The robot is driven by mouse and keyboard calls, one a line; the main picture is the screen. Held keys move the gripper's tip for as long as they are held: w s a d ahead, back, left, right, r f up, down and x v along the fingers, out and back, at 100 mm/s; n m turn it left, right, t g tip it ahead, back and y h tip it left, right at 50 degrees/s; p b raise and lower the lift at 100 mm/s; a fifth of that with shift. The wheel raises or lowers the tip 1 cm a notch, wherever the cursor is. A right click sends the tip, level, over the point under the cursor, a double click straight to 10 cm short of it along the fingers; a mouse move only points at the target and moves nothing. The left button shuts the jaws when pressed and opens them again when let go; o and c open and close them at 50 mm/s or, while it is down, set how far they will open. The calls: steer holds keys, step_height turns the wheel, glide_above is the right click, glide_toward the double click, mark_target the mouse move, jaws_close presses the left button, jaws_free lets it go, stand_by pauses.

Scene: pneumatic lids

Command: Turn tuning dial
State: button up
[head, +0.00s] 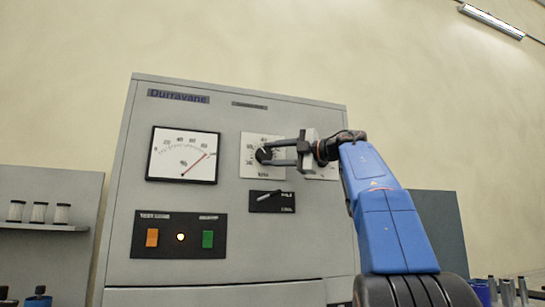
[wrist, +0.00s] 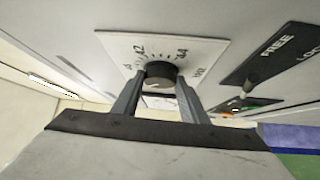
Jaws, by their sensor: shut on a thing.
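The tuning dial is a round black knob (wrist: 160,71) on a white scale plate (wrist: 190,47) with printed numbers, seen close up in the wrist view. In the head view the knob (head: 263,155) sits on its plate (head: 249,142) in the upper middle of the grey panel. My gripper (head: 275,154) reaches in from the right, and its two fingers are shut on the knob. In the wrist view my gripper (wrist: 160,88) has one finger on each side of the knob. The fingers partly hide the plate.
A needle meter (head: 183,155) is left of the dial. Below the dial is a black switch plate (head: 283,201) with a lever. An orange button (head: 152,237), a lit lamp (head: 181,237) and a green button (head: 208,239) sit lower left. Side shelves flank the cabinet (head: 270,253).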

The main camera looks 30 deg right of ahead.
steer(key=shift+r+n+g+h, duration=0.2)
steer(key=shift+n+g+h, duration=0.3)
steer(key=shift+n+g, duration=0.55)
steer(key=shift+a+r+n+g+h, duration=0.1)
steer(key=shift+n+g+h, duration=0.15)
steer(key=shift+n+h, duration=0.2)
steer(key=o, duration=1)
steer(key=shift+o, duration=0.2)
steer(key=shift+s, duration=0.1)
